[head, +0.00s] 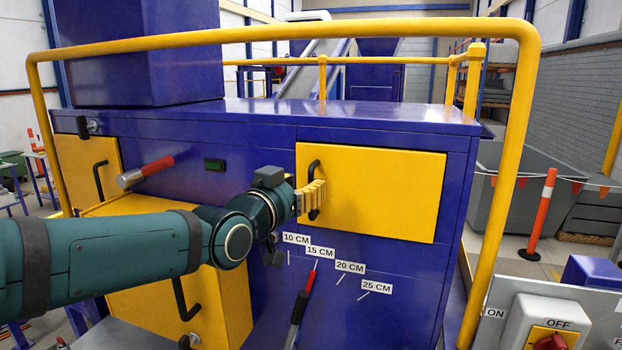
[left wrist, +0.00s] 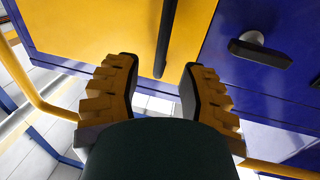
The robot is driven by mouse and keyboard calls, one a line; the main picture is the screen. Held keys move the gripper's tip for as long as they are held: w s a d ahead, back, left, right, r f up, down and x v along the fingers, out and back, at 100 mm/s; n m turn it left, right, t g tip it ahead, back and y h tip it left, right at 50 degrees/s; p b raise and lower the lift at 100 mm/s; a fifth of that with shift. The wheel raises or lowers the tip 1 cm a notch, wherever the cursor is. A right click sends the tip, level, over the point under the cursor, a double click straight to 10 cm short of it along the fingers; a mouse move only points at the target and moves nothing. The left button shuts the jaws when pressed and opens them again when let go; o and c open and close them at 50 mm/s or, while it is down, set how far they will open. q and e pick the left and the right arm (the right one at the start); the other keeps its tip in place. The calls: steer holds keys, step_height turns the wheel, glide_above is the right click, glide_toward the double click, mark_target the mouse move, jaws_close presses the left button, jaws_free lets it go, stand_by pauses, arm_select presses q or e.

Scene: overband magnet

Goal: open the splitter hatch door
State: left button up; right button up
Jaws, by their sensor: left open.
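A yellow hatch door (head: 385,195) sits flush and closed in the front of the blue machine, in the head view. Its black bar handle (head: 314,172) is upright near the door's left edge. My left gripper (head: 312,198) is at this handle, with its yellow ribbed fingers partly covering it. In the left wrist view the gripper (left wrist: 160,72) is open. The black handle (left wrist: 168,35) runs down between the two fingertips with gaps on both sides, against the yellow door (left wrist: 105,28). My right gripper is out of view.
A yellow guard rail (head: 290,32) arches across the front. A red-handled lever (head: 146,173), another lever (head: 302,308) by the centimetre labels, and a lower yellow panel (head: 225,295) are near my left arm. A switch box (head: 545,322) stands at bottom right.

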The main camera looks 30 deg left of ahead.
mark_target(309, 182)
arm_select(q)
steer(key=shift+w+a, duration=0.1)
steer(key=shift+w, duration=1.8)
jaws_close()
